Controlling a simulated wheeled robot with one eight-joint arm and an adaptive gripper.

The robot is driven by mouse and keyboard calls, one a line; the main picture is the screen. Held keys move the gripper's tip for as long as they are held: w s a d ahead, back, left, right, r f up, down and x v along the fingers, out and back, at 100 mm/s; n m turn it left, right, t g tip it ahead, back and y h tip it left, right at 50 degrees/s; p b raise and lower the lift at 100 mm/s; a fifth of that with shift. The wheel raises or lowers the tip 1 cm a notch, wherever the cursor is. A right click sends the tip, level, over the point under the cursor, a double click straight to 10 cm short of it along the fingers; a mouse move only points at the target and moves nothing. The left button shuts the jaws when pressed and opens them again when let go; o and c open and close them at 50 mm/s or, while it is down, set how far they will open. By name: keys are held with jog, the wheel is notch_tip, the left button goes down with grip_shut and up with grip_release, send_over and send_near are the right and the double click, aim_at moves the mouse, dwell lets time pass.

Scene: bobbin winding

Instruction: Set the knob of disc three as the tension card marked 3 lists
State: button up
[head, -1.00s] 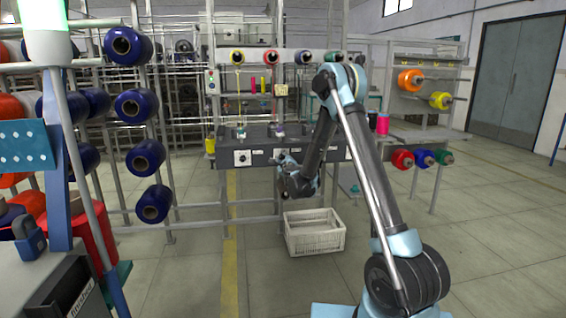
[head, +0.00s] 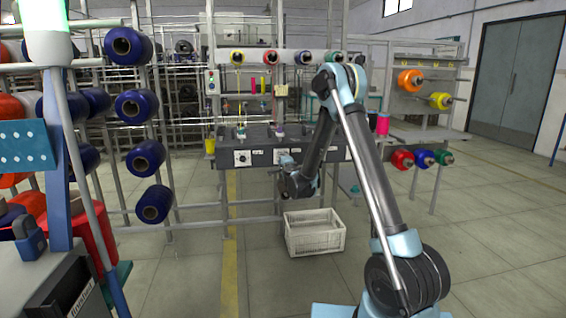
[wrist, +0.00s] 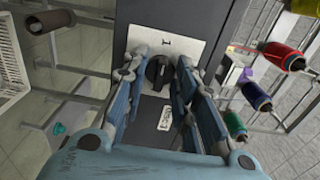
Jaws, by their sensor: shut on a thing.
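In the wrist view my gripper (wrist: 161,74) has its two blue fingers either side of a black knob (wrist: 157,72) and is shut on it. The knob stands on a white dial plate (wrist: 176,42) on a dark panel. A small white label (wrist: 165,119) is on the panel by the plate; its print is too small to read. In the head view my gripper (head: 287,163) is at the front of the dark panel (head: 262,154). A pale yellow card (head: 281,90) hangs on the post above; its writing is unreadable. I cannot tell the disc number of the held knob.
Another dial plate (head: 242,158) is on the panel to the left. A white crate (head: 315,244) stands on the floor below. Coloured spools hang on the rack above the panel and on a stand (head: 433,185) to the right. The floor at the front right is clear.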

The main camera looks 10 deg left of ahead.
dwell(0.5)
jog(key=o, duration=1.1)
jog(key=shift+f, duration=0.1)
jog(key=shift+s, duration=0.1)
jog(key=v, duration=1.1)
jog(key=shift+s+d, duration=0.15)
jog(key=shift+s, duration=0.15)
